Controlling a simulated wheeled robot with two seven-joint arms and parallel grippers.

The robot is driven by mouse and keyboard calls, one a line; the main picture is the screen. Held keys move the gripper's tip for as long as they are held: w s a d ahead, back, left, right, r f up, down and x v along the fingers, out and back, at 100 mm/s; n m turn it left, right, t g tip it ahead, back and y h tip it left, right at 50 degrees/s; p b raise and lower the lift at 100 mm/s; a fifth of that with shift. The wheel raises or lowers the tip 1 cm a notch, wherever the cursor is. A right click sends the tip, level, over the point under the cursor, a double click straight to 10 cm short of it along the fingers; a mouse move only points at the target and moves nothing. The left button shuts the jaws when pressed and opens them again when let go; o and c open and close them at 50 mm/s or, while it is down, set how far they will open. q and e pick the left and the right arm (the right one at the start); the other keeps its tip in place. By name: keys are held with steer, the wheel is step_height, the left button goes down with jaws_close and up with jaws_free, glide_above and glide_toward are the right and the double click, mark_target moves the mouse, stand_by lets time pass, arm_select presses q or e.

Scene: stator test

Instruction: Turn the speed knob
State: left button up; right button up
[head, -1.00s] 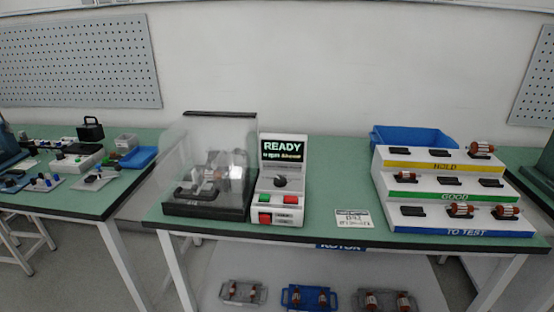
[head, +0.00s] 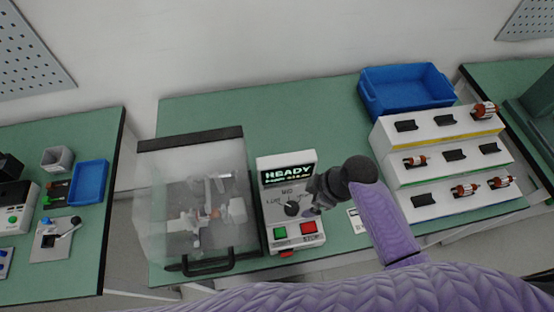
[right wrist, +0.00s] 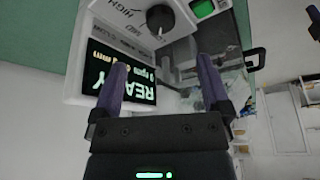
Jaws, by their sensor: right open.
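The speed knob (head: 292,209) is a round black dial on the white face of the control box (head: 264,217), with its pointer and the marks LOW, MID and HIGH around it. In the right wrist view the knob (right wrist: 160,18) shows at the top, beyond and between my fingertips, and clear of them. My right gripper (head: 311,208) comes in from the right, just beside the knob, and partly covers the box's right side. In the right wrist view its two purple fingers (right wrist: 162,76) are apart with nothing between them. My left gripper is out of view.
The lit READY screen (head: 288,174) sits above the knob. A green button (head: 280,233) and a red button (head: 308,227) sit below it. A clear-covered test chamber (head: 160,200) stands left. A stepped rotor rack (head: 425,174) and a blue bin (head: 402,76) stand right.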

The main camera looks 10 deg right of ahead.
steer(key=b, duration=0.3)
glide_above(293, 207)
steer(key=s+d, duration=0.1)
steer(key=d, duration=0.1)
step_height(293, 207, down, 4)
steer(key=shift+s+f, duration=0.1)
steer(key=shift+f, duration=0.1)
steer(key=x, duration=0.3)
steer(key=shift+a+f+b, duration=0.1)
steer(key=shift+b, duration=0.3)
steer(key=shift+w+a+f, duration=0.2)
steer(key=shift+w+f, duration=0.05)
steer(key=shift+f, duration=0.3)
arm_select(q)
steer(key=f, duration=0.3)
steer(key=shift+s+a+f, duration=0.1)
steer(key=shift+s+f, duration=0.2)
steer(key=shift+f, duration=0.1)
